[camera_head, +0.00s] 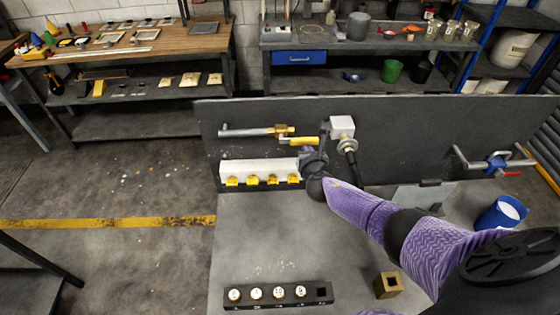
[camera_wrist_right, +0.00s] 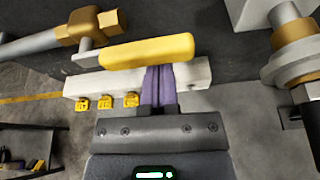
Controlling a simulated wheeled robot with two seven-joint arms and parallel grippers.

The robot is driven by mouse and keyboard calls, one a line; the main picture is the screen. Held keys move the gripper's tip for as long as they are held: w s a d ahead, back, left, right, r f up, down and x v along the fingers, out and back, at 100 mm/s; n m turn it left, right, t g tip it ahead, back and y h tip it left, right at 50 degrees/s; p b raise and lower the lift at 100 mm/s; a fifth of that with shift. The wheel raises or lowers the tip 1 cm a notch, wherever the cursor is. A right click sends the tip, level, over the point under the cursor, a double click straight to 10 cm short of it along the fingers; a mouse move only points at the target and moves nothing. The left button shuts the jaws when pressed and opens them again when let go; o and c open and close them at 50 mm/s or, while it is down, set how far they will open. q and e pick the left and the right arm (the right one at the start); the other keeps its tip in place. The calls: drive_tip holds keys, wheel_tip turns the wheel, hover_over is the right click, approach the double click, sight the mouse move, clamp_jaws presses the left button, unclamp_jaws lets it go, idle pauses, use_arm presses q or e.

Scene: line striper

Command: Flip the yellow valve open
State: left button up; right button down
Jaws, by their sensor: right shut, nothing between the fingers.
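The yellow valve handle (camera_head: 303,140) sits on a brass valve body (camera_head: 284,130) at the end of a grey pipe (camera_head: 240,132) on the dark upright panel. In the right wrist view, the handle (camera_wrist_right: 148,51) extends rightward from its stem, roughly in line with the pipe. My right gripper (camera_head: 310,155) is just below the handle's right part. Its purple fingers (camera_wrist_right: 158,80) are shut with nothing between them, and their tips reach the handle's lower edge. I cannot tell whether they touch it. My left gripper is not in view.
A white block with several yellow switches (camera_head: 258,172) is below the valve. A grey box with a round fitting (camera_head: 342,127) is close on the right. A blue valve with a red handle (camera_head: 497,163) is farther right. A black socket strip (camera_head: 278,296) lies on the tabletop.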

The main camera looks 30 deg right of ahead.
drive_tip(key=p+v, duration=0.4)
drive_tip(key=v, duration=0.6)
